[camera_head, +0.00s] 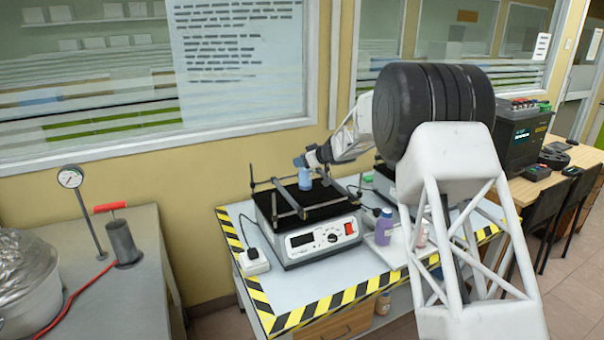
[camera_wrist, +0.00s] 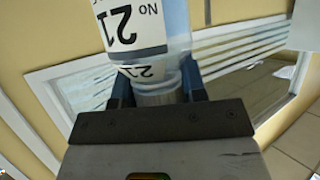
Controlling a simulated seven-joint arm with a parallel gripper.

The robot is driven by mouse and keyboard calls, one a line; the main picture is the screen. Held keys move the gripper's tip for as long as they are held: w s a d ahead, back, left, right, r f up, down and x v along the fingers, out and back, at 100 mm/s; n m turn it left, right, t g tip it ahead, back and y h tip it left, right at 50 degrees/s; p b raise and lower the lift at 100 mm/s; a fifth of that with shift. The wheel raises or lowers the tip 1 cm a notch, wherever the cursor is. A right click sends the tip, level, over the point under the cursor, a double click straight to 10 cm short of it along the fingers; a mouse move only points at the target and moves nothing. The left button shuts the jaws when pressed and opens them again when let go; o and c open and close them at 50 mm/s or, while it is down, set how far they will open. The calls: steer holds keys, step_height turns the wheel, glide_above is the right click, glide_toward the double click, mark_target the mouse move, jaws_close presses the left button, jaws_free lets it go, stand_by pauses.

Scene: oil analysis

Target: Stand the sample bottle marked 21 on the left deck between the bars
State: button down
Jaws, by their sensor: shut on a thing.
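The sample bottle marked 21 (camera_wrist: 175,22) is pale blue with a white label, and its number reads upside down in the wrist view. My gripper (camera_wrist: 158,88) is shut on its neck end, one blue finger on each side. In the head view the bottle (camera_head: 304,181) is upright below my gripper (camera_head: 307,160). It is at the left deck (camera_head: 322,207), a black platform on a white machine, among the dark bars (camera_head: 289,199). I cannot tell whether its base touches the deck.
A second machine stands to the right, partly behind my arm. A purple bottle (camera_head: 384,226) stands in front of it on the table (camera_head: 253,288) with striped edges. A white plug block (camera_head: 254,262) sits left of the first machine. A window wall is behind.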

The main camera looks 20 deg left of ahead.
mark_target(302, 172)
steer(key=shift+f, duration=2.45)
steer(key=shift+f, duration=0.1)
steer(key=c, duration=0.7)
jaws_free()
steer(key=v, duration=1.2)
